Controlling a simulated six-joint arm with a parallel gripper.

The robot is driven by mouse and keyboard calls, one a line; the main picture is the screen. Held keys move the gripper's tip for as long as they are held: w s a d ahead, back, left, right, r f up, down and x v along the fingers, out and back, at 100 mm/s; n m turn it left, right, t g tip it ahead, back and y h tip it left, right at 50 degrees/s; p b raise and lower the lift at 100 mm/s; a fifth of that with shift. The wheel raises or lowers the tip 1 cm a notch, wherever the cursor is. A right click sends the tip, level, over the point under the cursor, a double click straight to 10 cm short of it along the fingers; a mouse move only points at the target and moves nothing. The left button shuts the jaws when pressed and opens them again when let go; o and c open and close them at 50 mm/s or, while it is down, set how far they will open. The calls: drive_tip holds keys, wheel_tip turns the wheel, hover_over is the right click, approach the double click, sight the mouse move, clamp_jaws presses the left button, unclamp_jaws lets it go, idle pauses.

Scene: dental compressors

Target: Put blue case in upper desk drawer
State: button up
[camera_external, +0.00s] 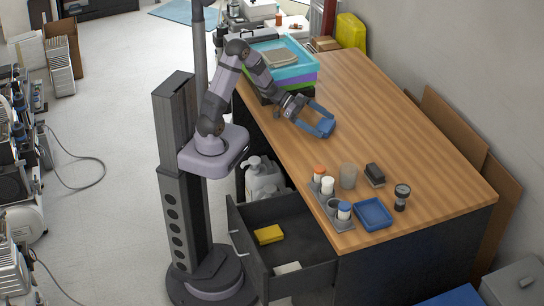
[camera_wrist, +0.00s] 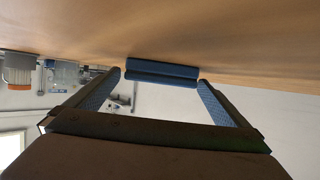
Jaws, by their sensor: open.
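The blue case (camera_external: 327,127) lies on the wooden desk top, near its left edge. It also shows in the wrist view (camera_wrist: 162,72) as a long blue block lying across the space at the fingertips. My gripper (camera_external: 321,124) is open and low over the desk, with its blue fingers reaching to the case. In the wrist view my gripper (camera_wrist: 161,79) has one fingertip near each end of the case; whether they touch it I cannot tell. The upper desk drawer (camera_external: 318,276) is pulled open at the desk's front left. A yellow item and a pale item lie inside it.
A blue tray (camera_external: 373,214), a grey bottle holder (camera_external: 328,205), a clear cup (camera_external: 348,176), a dark block (camera_external: 375,174) and a dark cylinder (camera_external: 401,197) stand near the drawer end. Stacked coloured trays (camera_external: 290,72) stand behind my gripper. The desk's middle is clear.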

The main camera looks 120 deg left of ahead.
drive_tip(key=c, duration=1.3)
drive_tip(key=shift+o, duration=0.2)
wheel_tip(320, 180, up, 10)
drive_tip(key=p, duration=0.2)
wheel_tip(320, 180, up, 10)
drive_tip(key=p, duration=1)
hover_over(321, 123)
drive_tip(key=shift+d+r, duration=0.1)
drive_tip(key=shift+d, duration=0.05)
